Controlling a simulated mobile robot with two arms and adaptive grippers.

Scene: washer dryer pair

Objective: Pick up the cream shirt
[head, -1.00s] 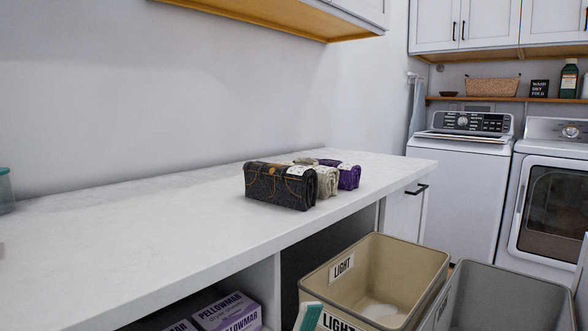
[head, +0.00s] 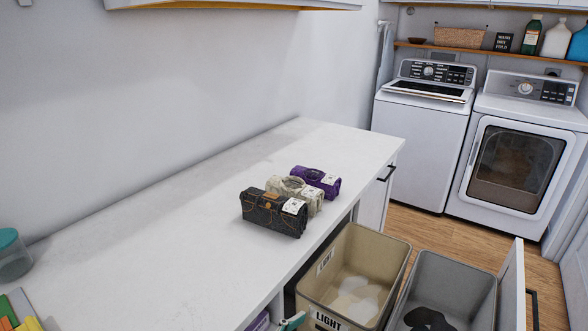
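The cream shirt (head: 311,199) lies folded into a thick bundle on the white counter (head: 185,215). It sits between a dark patterned folded garment (head: 268,213) in front of it and a purple folded garment (head: 318,181) behind it. The three stand close together in a row near the counter's front edge. The cream shirt has a white tag on its right end, and the dark bundle hides part of its front.
A beige bin (head: 325,304) marked LIGHT and a grey bin (head: 474,290) stand below the counter's front edge, with clothes inside. An open door (head: 513,290) is beside them. A teal-lidded jar (head: 10,256) stands at the counter's left. Washer (head: 418,150) and dryer (head: 525,165) are at the back.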

